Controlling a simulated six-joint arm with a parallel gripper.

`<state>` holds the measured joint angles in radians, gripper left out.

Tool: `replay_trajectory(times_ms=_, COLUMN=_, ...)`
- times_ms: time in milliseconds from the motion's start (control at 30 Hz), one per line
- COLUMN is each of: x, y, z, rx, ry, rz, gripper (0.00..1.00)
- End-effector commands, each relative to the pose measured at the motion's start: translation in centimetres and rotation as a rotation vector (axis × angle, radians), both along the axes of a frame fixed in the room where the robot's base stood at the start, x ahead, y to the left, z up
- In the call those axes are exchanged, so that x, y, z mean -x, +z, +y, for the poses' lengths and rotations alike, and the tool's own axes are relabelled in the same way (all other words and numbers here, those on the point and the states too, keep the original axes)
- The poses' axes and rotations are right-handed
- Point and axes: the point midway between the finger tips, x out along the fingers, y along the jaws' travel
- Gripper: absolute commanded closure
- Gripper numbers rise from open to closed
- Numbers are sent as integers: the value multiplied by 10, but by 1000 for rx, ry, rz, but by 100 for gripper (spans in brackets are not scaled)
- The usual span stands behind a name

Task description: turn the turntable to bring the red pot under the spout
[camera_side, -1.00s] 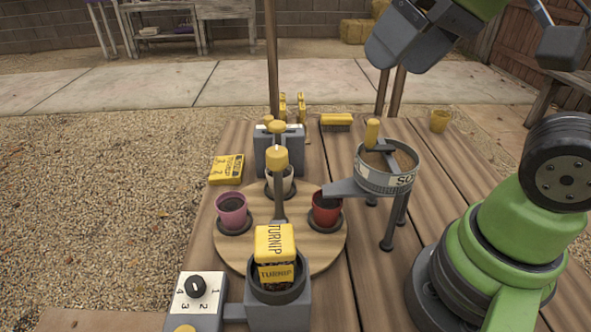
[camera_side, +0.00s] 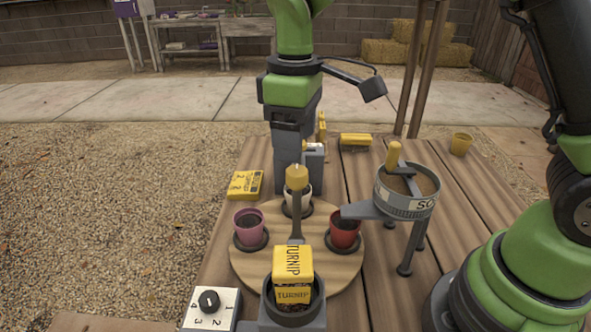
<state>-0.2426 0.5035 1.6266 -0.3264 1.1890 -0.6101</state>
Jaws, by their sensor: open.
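The round wooden turntable (camera_side: 270,268) carries several small pots on dark saucers. The red pot (camera_side: 345,229) is at its right side, just by the tip of the grey spout (camera_side: 364,210) of the soil hopper (camera_side: 405,203). A pink pot (camera_side: 249,226) is at the left and a white pot (camera_side: 291,198) at the back. A yellow-knobbed lever (camera_side: 296,178) stands upright in front of the white pot. My gripper (camera_side: 287,183) points down behind that lever and is open. Its fingertips are partly hidden, and I cannot tell whether it touches anything.
A holder with a turnip packet (camera_side: 293,262) stands at the turntable's front, hiding that edge. A numbered dial (camera_side: 209,301) is at front left. A yellow packet (camera_side: 245,184) lies at left. A grey box (camera_side: 314,153) stands behind, mostly hidden.

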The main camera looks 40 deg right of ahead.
Motion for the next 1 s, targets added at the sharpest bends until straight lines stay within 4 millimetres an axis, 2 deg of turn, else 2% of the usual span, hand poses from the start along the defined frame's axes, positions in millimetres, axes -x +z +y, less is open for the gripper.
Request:
replay_trajectory(times_ms=100, x=1, y=-24, z=0, rx=1, ry=0, rz=6, gripper=37)
replay_trajectory(times_ms=300, x=1, y=-54, z=0, rx=1, ry=-2, rz=3, gripper=37)
replay_trajectory(times_ms=467, x=1, y=-64, z=0, rx=0, ry=-3, rz=1, gripper=37)
replay_trajectory(times_ms=733, x=0, y=-65, z=0, rx=0, ry=-3, rz=-1, gripper=37)
replay_trajectory(times_ms=933, x=0, y=-64, z=0, rx=-1, ry=-3, rz=-2, gripper=83)
replay_trajectory(times_ms=1000, x=0, y=-64, z=0, rx=-1, ry=-3, rz=-2, gripper=87)
